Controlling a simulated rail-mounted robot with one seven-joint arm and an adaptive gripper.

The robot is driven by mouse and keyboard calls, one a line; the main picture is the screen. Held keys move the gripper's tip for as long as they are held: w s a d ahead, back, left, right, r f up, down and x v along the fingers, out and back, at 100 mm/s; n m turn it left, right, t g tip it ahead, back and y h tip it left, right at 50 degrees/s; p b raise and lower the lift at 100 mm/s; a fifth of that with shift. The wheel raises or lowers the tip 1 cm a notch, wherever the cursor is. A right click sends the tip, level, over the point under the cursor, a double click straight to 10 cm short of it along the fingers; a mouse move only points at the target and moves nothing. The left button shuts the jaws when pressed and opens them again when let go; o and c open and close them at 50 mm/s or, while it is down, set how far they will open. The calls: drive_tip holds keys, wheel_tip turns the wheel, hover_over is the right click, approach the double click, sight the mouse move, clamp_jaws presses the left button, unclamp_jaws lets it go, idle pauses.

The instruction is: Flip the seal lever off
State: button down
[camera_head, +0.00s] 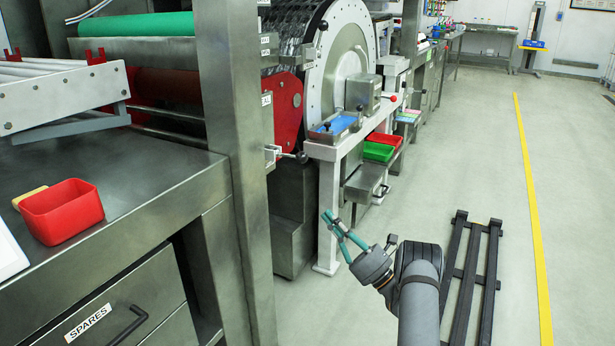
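A small lever with a black ball knob (302,157) sticks out to the right from a metal bracket (272,151) on the steel post. A small label (266,99) higher on the post is partly readable and seems to end in "AL"; I cannot tell for certain that this lever is the seal lever. My gripper (329,216) has teal fingers with a visible gap between them. It is open and empty, to the lower right of the lever and well apart from it, over the floor in front of the white stand.
The steel post (236,200) stands left of my arm, beside a bench with a red bin (62,211). A dark slatted rack (474,270) lies right of my arm. Floor further right is clear.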

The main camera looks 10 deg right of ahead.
drive_tip(key=p, duration=0.1)
approach(289, 156)
wheel_tip(289, 156, down, 3)
drive_tip(key=w+a, duration=0.1)
drive_tip(key=w, duration=0.1)
drive_tip(key=r, duration=0.4)
drive_tip(key=shift+w, duration=0.35)
drive_tip(key=shift+r, duration=0.1)
drive_tip(key=p, duration=0.2)
drive_tip(key=shift+s+d+r+p, duration=0.1)
drive_tip(key=shift+s+r+p, duration=0.05)
drive_tip(key=shift+r+p, duration=0.2)
